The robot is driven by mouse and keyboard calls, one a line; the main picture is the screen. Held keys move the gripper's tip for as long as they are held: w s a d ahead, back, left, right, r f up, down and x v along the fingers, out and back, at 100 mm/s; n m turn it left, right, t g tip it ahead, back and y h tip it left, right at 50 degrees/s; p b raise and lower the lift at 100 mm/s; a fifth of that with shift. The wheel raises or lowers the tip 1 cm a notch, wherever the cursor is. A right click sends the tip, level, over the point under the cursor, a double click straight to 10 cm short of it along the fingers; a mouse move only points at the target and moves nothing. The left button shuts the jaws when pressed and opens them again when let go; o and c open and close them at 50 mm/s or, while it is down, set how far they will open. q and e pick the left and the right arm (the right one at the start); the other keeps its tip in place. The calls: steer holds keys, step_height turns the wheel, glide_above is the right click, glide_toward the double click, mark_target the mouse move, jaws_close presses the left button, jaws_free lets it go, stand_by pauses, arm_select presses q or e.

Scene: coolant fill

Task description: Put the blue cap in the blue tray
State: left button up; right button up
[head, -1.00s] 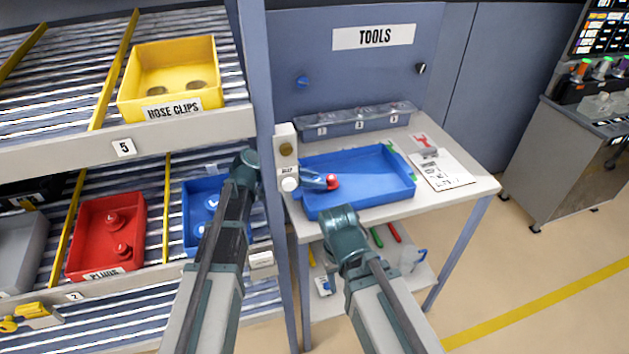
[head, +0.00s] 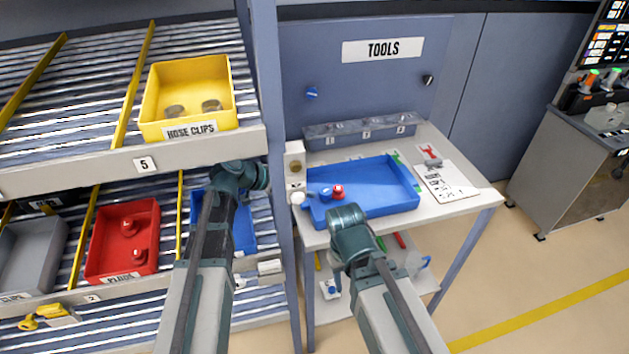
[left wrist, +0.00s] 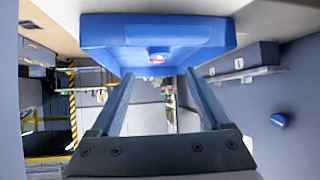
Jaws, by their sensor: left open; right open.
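The blue tray (head: 385,197) lies on the workbench. A blue cap (head: 325,194) appears to sit in its left end, beside a red cap (head: 337,192). The tray (left wrist: 110,35) and the red cap (left wrist: 158,56) also show in the left wrist view. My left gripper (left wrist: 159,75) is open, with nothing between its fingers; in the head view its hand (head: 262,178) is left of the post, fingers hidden. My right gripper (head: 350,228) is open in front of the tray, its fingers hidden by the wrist.
A grey post stands between the shelf rack and the bench, by a box with a white knob (head: 298,198). A blue bin (head: 243,235), a red bin (head: 150,262) and a yellow bin (head: 190,85) are on the rack. A clear organiser (head: 360,130) is behind the tray.

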arm_select(q)
steer(key=shift+p+v, duration=0.7)
steer(key=shift+v, duration=1.3)
